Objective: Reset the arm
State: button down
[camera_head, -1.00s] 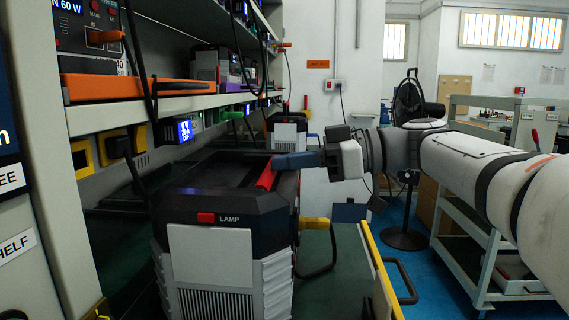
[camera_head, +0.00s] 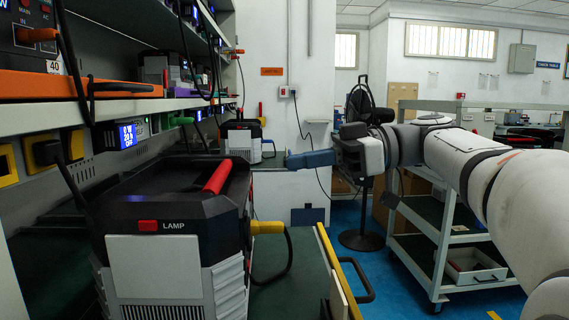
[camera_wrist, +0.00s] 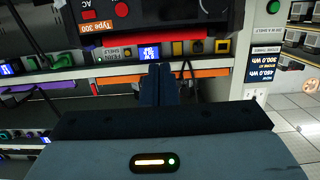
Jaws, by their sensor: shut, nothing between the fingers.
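My gripper (camera_head: 312,158) is shut and empty, held out level to the left from my arm in the head view. It points at the rack and is in free air, right of the black and grey lamp unit (camera_head: 170,235) with the red handle (camera_head: 217,177). In the wrist view my shut fingers (camera_wrist: 161,85) lie together in front of the rack shelves, with nothing between them.
The rack shelf (camera_head: 130,107) with devices and hanging cables is on the left. A yellow-edged panel (camera_head: 338,270) with a black handle stands below my gripper. A fan (camera_head: 361,105) and a grey cart (camera_head: 440,250) stand behind my arm.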

dwell(0.3)
jog(key=s+d+f+m+t+h+p, duration=0.2)
jog(key=s+d+f+m+h+p, duration=0.2)
jog(key=p, duration=1)
jog(key=s+d+f+m+t+h+p, duration=0.2)
jog(key=s+d+f+m+h+p, duration=0.2)
jog(key=s+d+m+h+p, duration=0.5)
jog(key=d+m+h+p, duration=0.2)
jog(key=m+h+p, duration=0.1)
jog(key=m+p, duration=0.3)
jog(key=shift+d+t+p, duration=0.25)
jog(key=shift+t+p, duration=0.05)
jog(key=shift+s+a, duration=0.1)
jog(key=shift+a, duration=0.05)
